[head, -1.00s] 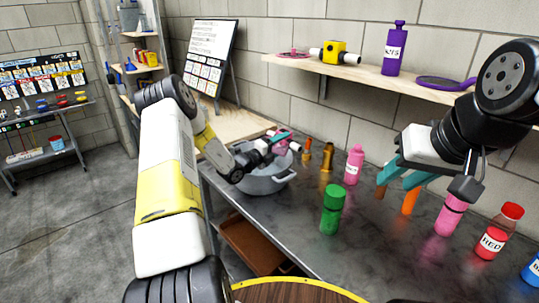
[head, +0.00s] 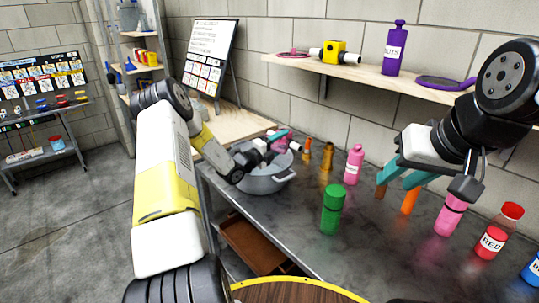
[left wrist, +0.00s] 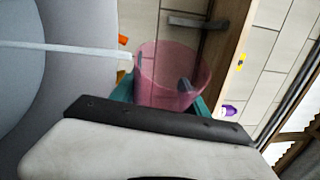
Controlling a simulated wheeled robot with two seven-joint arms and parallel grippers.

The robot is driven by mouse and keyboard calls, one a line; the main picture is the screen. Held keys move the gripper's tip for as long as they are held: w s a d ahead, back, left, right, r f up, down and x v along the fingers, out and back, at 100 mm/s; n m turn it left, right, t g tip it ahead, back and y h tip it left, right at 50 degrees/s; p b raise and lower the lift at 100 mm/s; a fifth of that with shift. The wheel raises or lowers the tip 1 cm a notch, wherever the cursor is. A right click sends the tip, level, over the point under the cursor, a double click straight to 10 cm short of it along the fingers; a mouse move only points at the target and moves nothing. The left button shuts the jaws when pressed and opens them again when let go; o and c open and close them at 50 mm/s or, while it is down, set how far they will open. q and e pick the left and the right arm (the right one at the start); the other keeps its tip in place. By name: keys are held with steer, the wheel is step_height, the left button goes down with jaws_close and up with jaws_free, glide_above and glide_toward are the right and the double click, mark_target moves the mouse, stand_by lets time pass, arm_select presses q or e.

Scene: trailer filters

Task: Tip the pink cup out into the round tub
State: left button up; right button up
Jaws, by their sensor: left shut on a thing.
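The pink cup (head: 281,147) is a see-through cup held by my left gripper (head: 276,138), just above the far side of the round tub. It also shows in the left wrist view (left wrist: 168,80), between teal fingers, looking tipped over; its contents cannot be made out. The round tub (head: 262,183) is grey with side handles and stands on the dark bench at its far left end.
A wall shelf (head: 355,70) hangs above.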

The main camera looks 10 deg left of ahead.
arm_select(q)
steer(key=shift+w+a+r+n+t, duration=0.1)
steer(key=shift+a+r+n+t, duration=0.2)
steer(key=shift+n, duration=0.45)
steer(key=shift+a+r+n+t, duration=0.15)
steer(key=shift+r+n+t, duration=0.25)
steer(key=shift+n, duration=0.3)
steer(key=shift+w+a+r+n+t, duration=0.1)
steer(key=shift+a+r+n+t, duration=0.2)
steer(key=shift+n, duration=0.45)
stand_by(1.0)
steer(key=shift+a+r+n+t+y, duration=0.15)
steer(key=shift+r+n+t+y, duration=0.05)
steer(key=shift+r+n, duration=0.35)
steer(key=shift+a+r+n+t+y, duration=0.2)
steer(key=shift+r+n, duration=0.25)
steer(key=shift+r, duration=0.15)
steer(key=shift+w+a+r+n+t+y, duration=0.1)
steer(key=shift+a+r+n+t+y, duration=0.15)
steer(key=shift+n, duration=0.5)
steer(key=shift+w+a+r+n+t+y, duration=0.15)
steer(key=shift+a+n+t, duration=0.2)
steer(key=shift+n, duration=0.45)
steer(key=shift+a+r+n+t+y, duration=0.2)
steer(key=shift+a+n+t, duration=0.1)
steer(key=shift+n, duration=0.45)
stand_by(1.3)
